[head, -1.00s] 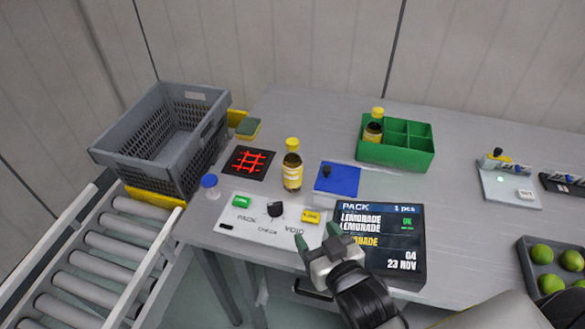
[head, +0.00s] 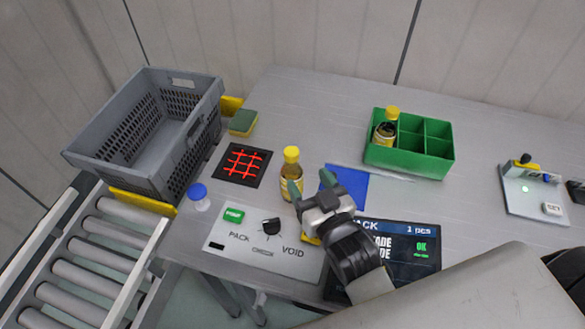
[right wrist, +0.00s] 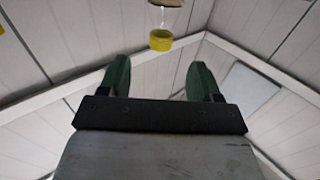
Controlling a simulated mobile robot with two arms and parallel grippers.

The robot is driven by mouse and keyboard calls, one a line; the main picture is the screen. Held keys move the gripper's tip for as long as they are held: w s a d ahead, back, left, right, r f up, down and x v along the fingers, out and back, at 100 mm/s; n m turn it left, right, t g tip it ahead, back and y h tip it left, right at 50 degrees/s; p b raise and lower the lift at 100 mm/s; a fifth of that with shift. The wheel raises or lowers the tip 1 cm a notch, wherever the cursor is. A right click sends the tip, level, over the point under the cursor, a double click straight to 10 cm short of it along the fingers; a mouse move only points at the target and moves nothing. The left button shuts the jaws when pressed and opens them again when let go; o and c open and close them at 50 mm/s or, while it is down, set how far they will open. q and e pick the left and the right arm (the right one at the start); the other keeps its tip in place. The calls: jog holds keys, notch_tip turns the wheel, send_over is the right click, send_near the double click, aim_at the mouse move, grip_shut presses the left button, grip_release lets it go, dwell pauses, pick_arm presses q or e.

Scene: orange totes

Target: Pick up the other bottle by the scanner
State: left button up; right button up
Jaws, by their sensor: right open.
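A brown bottle with a yellow cap and label (head: 291,172) stands upright on the table beside the scanner (head: 243,165), a black square with red lines. A second yellow-capped bottle (head: 386,127) stands in a compartment of the green crate (head: 420,169). My right gripper (head: 312,184) is open, with green fingertips just in front and to the right of the bottle by the scanner. One fingertip overlaps the bottle's lower right in the head view; contact cannot be told. In the right wrist view, a yellow cap (right wrist: 161,40) shows beyond the open fingers. My left gripper is not in view.
A control panel (head: 252,254) with buttons and a screen (head: 405,249) lie at the front. A blue pad (head: 352,188) is right of the gripper. A blue-capped jar (head: 198,197), a sponge (head: 242,123) and a grey tote (head: 150,140) are left.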

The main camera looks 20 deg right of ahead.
aim_at(295, 159)
jog(key=shift+w+a+r, duration=0.15)
jog(key=shift+w+a, duration=0.05)
jog(key=shift+w, duration=0.35)
jog(key=shift+w+a+r, duration=0.1)
jog(key=shift+w+a, duration=0.05)
jog(key=shift+w, duration=0.4)
jog(key=shift+w+p, duration=0.3)
jog(key=shift+w, duration=0.4)
jog(key=w+p, duration=0.2)
jog(key=w, duration=0.2)
jog(key=shift+w+a, duration=0.2)
jog(key=shift+w+f, duration=0.2)
jog(key=shift+w, duration=0.1)
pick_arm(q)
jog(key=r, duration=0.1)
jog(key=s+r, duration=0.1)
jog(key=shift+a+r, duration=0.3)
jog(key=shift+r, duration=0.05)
pick_arm(e)
jog(key=shift+c, duration=0.5)
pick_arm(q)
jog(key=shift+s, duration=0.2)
pick_arm(e)
jog(key=shift+r, duration=0.1)
grip_shut()
